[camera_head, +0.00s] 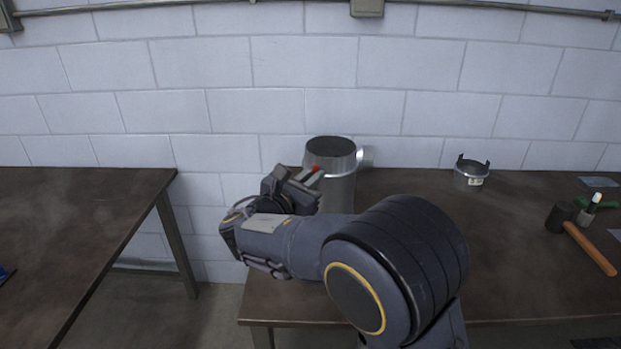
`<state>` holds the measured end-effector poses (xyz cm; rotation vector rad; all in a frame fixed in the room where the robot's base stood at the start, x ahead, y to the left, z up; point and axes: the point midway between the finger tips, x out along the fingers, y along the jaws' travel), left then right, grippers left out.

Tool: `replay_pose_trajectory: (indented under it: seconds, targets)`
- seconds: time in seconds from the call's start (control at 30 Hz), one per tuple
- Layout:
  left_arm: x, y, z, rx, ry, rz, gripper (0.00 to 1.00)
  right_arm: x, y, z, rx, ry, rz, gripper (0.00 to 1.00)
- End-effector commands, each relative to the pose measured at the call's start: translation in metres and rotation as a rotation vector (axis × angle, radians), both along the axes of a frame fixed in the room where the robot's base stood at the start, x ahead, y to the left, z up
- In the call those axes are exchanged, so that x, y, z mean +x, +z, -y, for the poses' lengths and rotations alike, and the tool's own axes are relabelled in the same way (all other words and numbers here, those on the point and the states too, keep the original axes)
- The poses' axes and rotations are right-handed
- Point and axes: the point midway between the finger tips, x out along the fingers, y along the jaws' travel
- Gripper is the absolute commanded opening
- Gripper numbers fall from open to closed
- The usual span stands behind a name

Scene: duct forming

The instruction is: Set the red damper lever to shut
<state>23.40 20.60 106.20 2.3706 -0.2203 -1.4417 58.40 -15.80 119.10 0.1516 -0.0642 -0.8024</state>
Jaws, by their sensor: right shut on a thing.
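A grey metal duct piece (341,186) stands upright on the right-hand table, near the wall, with an open round top and a short side outlet. The red damper lever (315,168) shows as a small red tip on the duct's left front, near the top. My right gripper (309,181) reaches in from the lower right and is shut on the lever at the duct's side. The gripper and arm hide most of the lever and the duct's lower part. My left gripper is not in view.
The brown table (420,200) holds a short metal collar (470,174) at the back. A hammer (585,240) and a marker-like item (590,208) lie at the right. Another table (80,215) stands left across a floor gap. The block wall is close behind.

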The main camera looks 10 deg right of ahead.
Motion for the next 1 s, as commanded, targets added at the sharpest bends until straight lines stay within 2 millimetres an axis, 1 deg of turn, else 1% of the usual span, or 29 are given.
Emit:
replay_pose_trajectory:
  seconds: [0.03, 0.17, 0.37, 0.77, 1.0]
  targets:
    - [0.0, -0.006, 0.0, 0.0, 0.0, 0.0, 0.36, -0.001, -0.003, 0.001, 0.013, 0.0, 0.014, 0.0]
    - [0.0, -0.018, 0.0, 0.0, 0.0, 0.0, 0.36, -0.003, -0.006, 0.003, 0.06, -0.001, 0.062, 0.0]
    - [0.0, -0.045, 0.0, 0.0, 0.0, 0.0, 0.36, -0.009, -0.011, 0.009, 0.171, -0.001, 0.177, 0.0]
    - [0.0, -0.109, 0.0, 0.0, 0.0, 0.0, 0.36, -0.021, -0.024, 0.021, 0.435, 0.0, 0.452, 0.0]
    - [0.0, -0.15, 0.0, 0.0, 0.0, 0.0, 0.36, -0.027, -0.034, 0.026, 0.593, -0.001, 0.616, 0.0]
